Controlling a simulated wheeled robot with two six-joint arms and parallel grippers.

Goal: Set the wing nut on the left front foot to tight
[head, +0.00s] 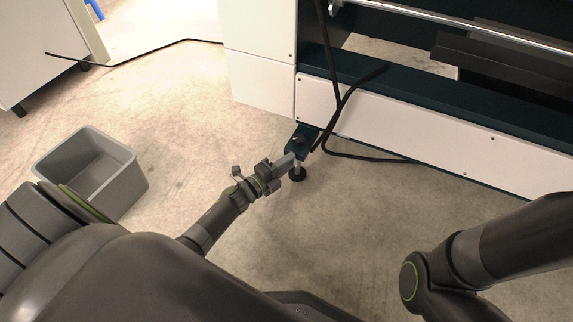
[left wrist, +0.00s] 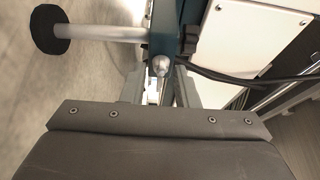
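The left front foot (head: 297,173) is a black round pad on a metal stem below a dark teal bracket (head: 302,137) at the machine's lower corner. In the left wrist view the pad (left wrist: 48,29) and its silver stem lie sideways at the top left. A small rounded silver part (left wrist: 160,65), perhaps the wing nut or a bolt end, shows just beyond my fingertips. My left gripper (head: 288,165) is at the foot, beside the bracket. In the wrist view its two fingers (left wrist: 162,88) stand apart with a gap between them. Contact cannot be told. My right gripper is out of view.
Black cables (head: 335,120) hang down the machine front and lie on the floor right of the foot. A grey bin (head: 125,190) stands on the floor at left. White panels (head: 420,135) rise behind the foot.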

